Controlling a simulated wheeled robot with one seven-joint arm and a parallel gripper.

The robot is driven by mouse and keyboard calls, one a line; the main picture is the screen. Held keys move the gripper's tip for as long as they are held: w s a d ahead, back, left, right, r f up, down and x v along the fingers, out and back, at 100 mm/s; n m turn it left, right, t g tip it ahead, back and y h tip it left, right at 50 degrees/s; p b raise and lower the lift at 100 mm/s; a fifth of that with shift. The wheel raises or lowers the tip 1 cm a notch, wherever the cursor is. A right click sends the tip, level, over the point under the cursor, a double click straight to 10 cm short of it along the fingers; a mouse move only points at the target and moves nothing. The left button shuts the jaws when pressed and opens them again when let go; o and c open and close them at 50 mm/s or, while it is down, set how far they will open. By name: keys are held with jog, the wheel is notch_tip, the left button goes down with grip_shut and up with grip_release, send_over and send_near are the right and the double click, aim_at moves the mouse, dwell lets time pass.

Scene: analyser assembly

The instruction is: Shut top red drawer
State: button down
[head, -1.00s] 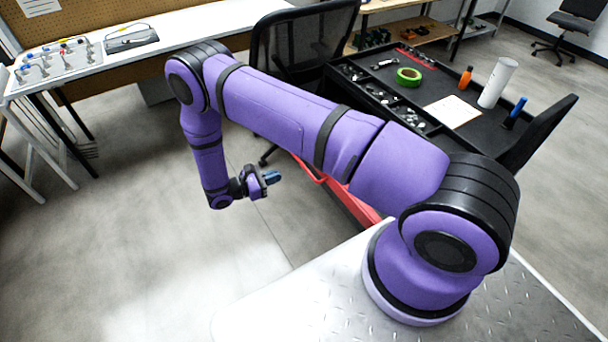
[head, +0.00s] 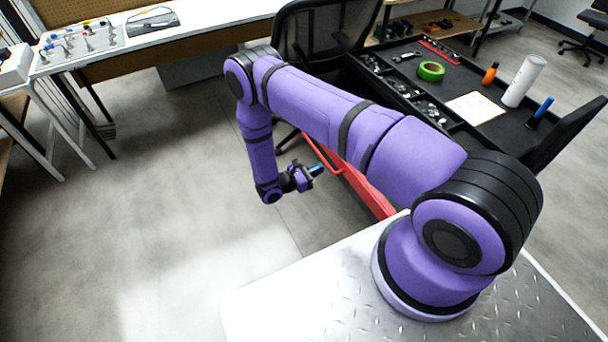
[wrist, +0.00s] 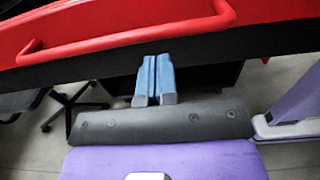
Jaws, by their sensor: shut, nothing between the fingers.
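The red drawer (head: 365,188) is under the black tabletop, largely hidden behind my purple arm in the head view. Its red handle (head: 322,153) shows just above my gripper (head: 316,170). In the wrist view, the red drawer front (wrist: 110,20) spans the top of the picture, with its bar handle (wrist: 130,41) along it. My gripper (wrist: 155,75) has its blue fingers together and empty, pointing toward the unit just below the handle in that picture. No contact is visible. How far the drawer stands out cannot be told.
The black tabletop (head: 460,70) carries green tape (head: 431,71), an orange bottle (head: 490,73), a white cylinder (head: 524,80) and small parts. A black chair (head: 320,40) stands close behind my arm. The floor to the left is clear.

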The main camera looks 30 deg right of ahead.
aim_at(333, 162)
jog(key=shift+w+d, duration=0.1)
jog(key=shift+d, duration=1.95)
jog(key=shift+d, duration=0.1)
jog(key=d, duration=2.1)
jog(key=w+d, duration=0.1)
jog(key=d, duration=0.9)
jog(key=shift+d, duration=0.25)
jog(key=shift+d+r, duration=0.1)
jog(key=shift+d, duration=0.45)
jog(key=shift+d+r, duration=0.1)
jog(key=shift+w+a, duration=0.1)
jog(key=shift+a, duration=0.3)
jog(key=a, duration=1.4)
jog(key=shift+s, duration=0.3)
